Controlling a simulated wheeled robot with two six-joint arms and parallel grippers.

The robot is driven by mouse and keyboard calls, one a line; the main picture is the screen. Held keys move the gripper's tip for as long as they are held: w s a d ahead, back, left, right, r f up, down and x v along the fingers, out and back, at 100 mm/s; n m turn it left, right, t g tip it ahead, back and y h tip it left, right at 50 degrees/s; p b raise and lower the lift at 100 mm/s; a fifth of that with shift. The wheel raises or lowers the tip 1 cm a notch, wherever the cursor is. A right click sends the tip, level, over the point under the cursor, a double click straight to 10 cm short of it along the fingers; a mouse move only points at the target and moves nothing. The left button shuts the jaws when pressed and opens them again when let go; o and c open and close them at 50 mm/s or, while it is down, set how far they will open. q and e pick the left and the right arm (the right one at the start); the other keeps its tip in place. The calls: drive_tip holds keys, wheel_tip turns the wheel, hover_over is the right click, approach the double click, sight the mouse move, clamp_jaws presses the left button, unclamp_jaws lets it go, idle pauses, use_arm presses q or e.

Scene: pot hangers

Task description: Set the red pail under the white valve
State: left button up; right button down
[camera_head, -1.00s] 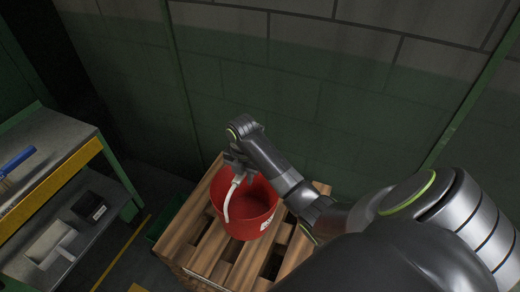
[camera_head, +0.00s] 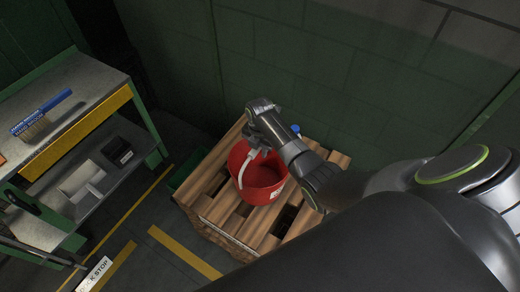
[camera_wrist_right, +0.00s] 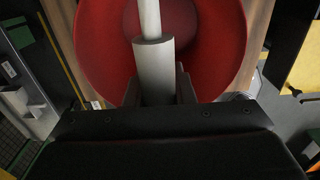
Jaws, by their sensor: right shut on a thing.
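The red pail (camera_head: 262,180) is over a slatted wooden pallet stack (camera_head: 213,187), open side up; I cannot tell whether its base touches the slats. It also fills the upper part of the right wrist view (camera_wrist_right: 215,45). Its white handle (camera_head: 246,167) rises from the rim, and its thick white grip (camera_wrist_right: 153,68) lies between my right fingers. My right gripper (camera_head: 258,150) is shut on this handle, above the pail's far side. No white valve can be made out. My left gripper is out of view.
A green-framed bench (camera_head: 90,72) with a brush (camera_head: 40,115) on top and a lower shelf stands at left. A small blue thing (camera_head: 296,129) shows behind my right arm. A dark green wall stands behind the pallet. Yellow-marked floor (camera_head: 185,253) is clear in front.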

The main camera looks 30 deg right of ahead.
drive_tip(key=shift+w+f, duration=0.1)
drive_tip(key=shift+f, duration=0.25)
drive_tip(key=c, duration=1.2)
unclamp_jaws()
drive_tip(key=shift+c, duration=0.2)
